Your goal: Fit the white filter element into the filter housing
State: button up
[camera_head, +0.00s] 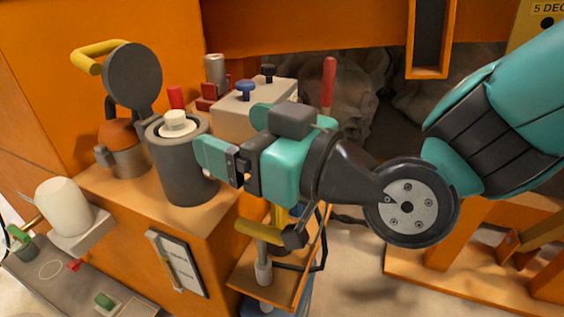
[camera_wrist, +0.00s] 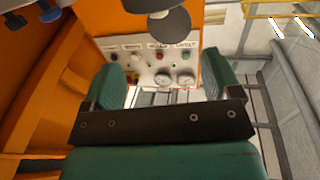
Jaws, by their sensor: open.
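The filter housing (camera_head: 184,178) is a dark grey open-topped cylinder on an orange ledge in the head view. A white piece with a narrower round top (camera_head: 175,122) sits in its mouth; how deep it reaches is hidden. A plain white cylinder (camera_head: 64,207) stands on a small shelf at the lower left; I cannot tell which white piece is the filter element. My gripper (camera_head: 212,158) is at the housing's right side in the picture, partly overlapping it; contact is unclear. In the wrist view my gripper (camera_wrist: 166,82) is open, with nothing between its fingers.
A round grey lid (camera_head: 132,78) stands raised behind the housing. An orange-topped canister (camera_head: 122,142) is beside it. A block with blue and black knobs (camera_head: 247,105) and a red lever (camera_head: 328,85) stand behind my gripper. A gauge panel (camera_wrist: 150,62) shows in the wrist view.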

jog(key=b+v, duration=0.5)
jog(key=b, duration=0.2)
jog(key=shift+d, duration=0.1)
jog(key=shift+r, duration=0.1)
jog(key=s+d+f+m+g+h+p, duration=0.1)
jog(key=s+d+m+g+h+p, duration=0.15)
jog(key=d+g+h+p, duration=0.35)
jog(key=s+d+f+m+g+h+p, duration=0.1)
jog(key=s+d+m+g+h+p, duration=0.15)
jog(key=d+g+h+p, duration=0.35)
notch_tip(320, 180, up, 37)
jog(key=d+t+y+p, duration=0.1)
jog(key=d+t+p, duration=0.1)
jog(key=p, duration=3.6)
jog(key=shift+s+d+n+p, duration=0.3)
jog(key=shift+d+n+p, duration=0.05)
jog(key=shift+n+p, duration=0.05)
jog(key=shift+f, duration=0.2)
jog(key=shift+c, duration=0.2)
